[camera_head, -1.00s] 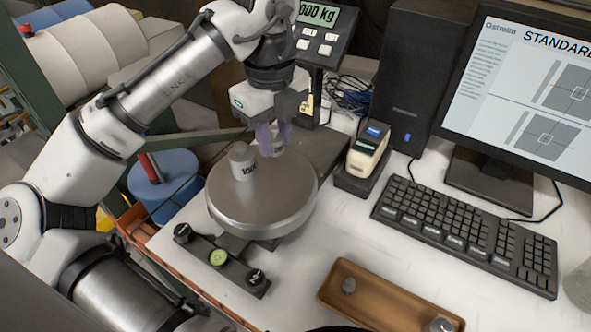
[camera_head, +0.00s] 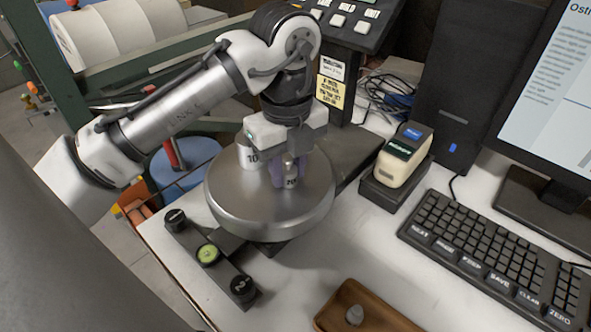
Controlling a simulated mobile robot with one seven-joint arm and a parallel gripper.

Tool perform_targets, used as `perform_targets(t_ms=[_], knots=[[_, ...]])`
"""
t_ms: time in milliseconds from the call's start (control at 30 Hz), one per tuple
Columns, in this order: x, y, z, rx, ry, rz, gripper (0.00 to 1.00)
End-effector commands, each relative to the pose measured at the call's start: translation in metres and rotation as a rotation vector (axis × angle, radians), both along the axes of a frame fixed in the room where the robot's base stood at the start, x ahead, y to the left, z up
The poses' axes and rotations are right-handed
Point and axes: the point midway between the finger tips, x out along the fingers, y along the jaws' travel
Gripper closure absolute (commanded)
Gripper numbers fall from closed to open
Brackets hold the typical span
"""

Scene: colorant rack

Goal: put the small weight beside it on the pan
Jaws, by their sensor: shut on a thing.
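The round steel pan (camera_head: 235,213) of the scale fills the middle of the head view. A larger cylindrical weight (camera_head: 249,158), with a marking starting "10", stands upright on the pan's far left part. My gripper (camera_head: 290,178) is over the pan, just right of that weight, with its fingers pointing down. It is shut on a small weight (camera_head: 291,182), whose marked lower part shows between and below the fingers. The small weight is at or very near the pan surface; I cannot tell whether it touches. The gripper hides its upper part.
A yellow-white device (camera_head: 402,158) in a dark cradle and a keyboard (camera_head: 490,255) are to the right. The scale's display column (camera_head: 345,70) stands behind. White table between tray and pan is clear.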

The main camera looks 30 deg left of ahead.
Motion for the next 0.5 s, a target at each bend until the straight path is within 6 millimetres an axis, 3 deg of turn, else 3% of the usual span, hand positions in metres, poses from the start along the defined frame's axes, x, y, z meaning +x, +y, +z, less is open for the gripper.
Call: perform_targets(t_ms=[300, 333, 500], knots=[[0.0003, -0.0001, -0.002, 0.0, -0.001, -0.001, 1.0], [0.0002, -0.0001, -0.0023, 0.0, 0.0, -0.001, 0.71], [0.0002, 0.0, -0.0016, 0.001, 0.0, 0.0, 0.5]])
